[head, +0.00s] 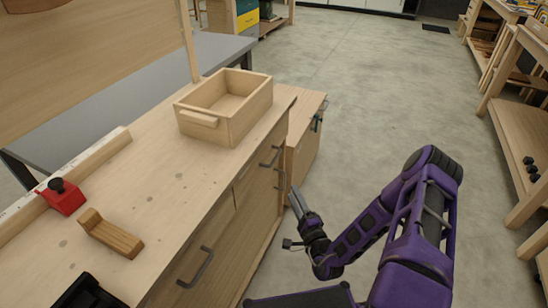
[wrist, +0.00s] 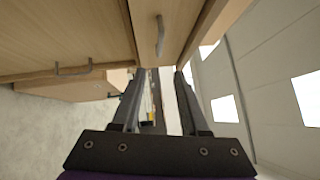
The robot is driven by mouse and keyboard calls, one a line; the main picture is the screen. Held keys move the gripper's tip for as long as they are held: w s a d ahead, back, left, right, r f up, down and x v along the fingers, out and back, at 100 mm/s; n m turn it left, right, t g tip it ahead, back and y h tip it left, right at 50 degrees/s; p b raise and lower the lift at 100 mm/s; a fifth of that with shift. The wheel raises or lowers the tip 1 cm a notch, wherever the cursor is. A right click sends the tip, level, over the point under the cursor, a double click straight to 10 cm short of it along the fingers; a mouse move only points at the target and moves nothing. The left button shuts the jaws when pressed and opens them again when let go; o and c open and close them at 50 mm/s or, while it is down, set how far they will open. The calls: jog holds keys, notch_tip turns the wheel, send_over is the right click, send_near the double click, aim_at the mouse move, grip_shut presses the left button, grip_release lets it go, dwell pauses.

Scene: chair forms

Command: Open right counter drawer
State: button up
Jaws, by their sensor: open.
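The right counter drawer (head: 250,168) is a wooden front just under the countertop, at the far end of the counter. It appears shut, with a grey bar handle (head: 270,157). In the wrist view the drawer front (wrist: 172,12) is a narrow panel at the top, and its handle (wrist: 160,36) stands beyond the fingertips, roughly midway between them. My gripper (head: 294,190) is off the counter's front, near its far end, in the head view. In the wrist view my gripper (wrist: 161,74) has its two dark fingers apart with nothing between them.
A door handle (wrist: 75,70) lies below the drawer. The left drawer has its own handle (head: 196,268). A wooden box (head: 235,128), a wooden block (head: 112,235) and a red item (head: 62,198) are on the countertop. The floor (head: 390,100) to the right is open; shelves stand beyond.

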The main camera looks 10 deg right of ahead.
aim_at(275, 158)
jog(key=b+x, duration=0.2)
jog(key=x, duration=1.4)
jog(key=shift+w+a, duration=0.25)
jog(key=shift+w, duration=0.05)
grip_shut()
dwell(0.6)
